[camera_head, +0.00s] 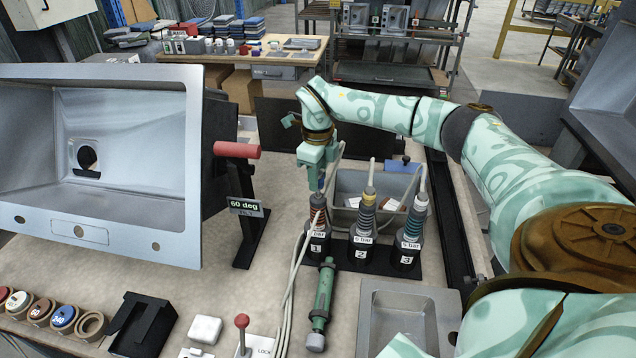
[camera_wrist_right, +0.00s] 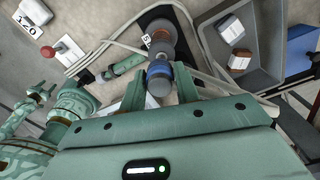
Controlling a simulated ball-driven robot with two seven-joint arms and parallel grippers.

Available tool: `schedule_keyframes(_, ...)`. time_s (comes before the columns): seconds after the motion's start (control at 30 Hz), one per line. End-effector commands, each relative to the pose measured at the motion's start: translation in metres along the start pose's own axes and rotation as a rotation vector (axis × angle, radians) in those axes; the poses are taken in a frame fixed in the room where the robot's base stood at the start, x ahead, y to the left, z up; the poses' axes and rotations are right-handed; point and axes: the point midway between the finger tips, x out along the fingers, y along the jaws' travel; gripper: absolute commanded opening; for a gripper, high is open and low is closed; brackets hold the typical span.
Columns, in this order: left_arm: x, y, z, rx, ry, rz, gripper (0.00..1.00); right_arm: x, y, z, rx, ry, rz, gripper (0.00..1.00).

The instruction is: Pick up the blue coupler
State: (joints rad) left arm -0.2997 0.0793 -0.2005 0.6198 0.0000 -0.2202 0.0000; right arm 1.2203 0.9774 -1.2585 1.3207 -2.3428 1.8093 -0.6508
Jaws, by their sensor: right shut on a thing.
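The blue coupler (camera_wrist_right: 158,71) shows in the right wrist view as a blue band between my right gripper's fingers (camera_wrist_right: 160,88). My right gripper (camera_head: 318,187) is shut on it, pointing down over the front-left holder, marked 1. In the head view only a small blue part shows beneath the fingers. Directly below is a reddish-brown ribbed coupler (camera_head: 318,205) on holder 1. I cannot tell whether the blue coupler touches it. My left gripper is out of view.
Pale hoses run close beside the gripper and the holders. A grey bin (camera_head: 345,183) stands behind them. A green cylindrical tool (camera_head: 322,298) lies in front. A small metal basin (camera_head: 400,305) is front right.

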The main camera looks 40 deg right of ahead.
Motion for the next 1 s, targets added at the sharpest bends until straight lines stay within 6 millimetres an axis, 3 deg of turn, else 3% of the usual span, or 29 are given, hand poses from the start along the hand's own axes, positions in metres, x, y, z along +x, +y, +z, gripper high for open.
schedule_keyframes(0.2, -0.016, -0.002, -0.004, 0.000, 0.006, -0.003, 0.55, -0.057, 0.042, -0.017, -0.008, -0.002, -0.002, 0.12)
schedule_keyframes(0.5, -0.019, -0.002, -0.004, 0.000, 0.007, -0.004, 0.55, -0.085, 0.107, -0.044, -0.005, 0.001, -0.001, 0.12)
schedule_keyframes(0.7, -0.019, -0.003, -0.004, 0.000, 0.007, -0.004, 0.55, -0.093, 0.124, -0.051, -0.002, 0.001, 0.000, 0.12)
schedule_keyframes(1.0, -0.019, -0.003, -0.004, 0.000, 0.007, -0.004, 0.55, -0.094, 0.127, -0.052, -0.002, 0.002, 0.000, 0.12)
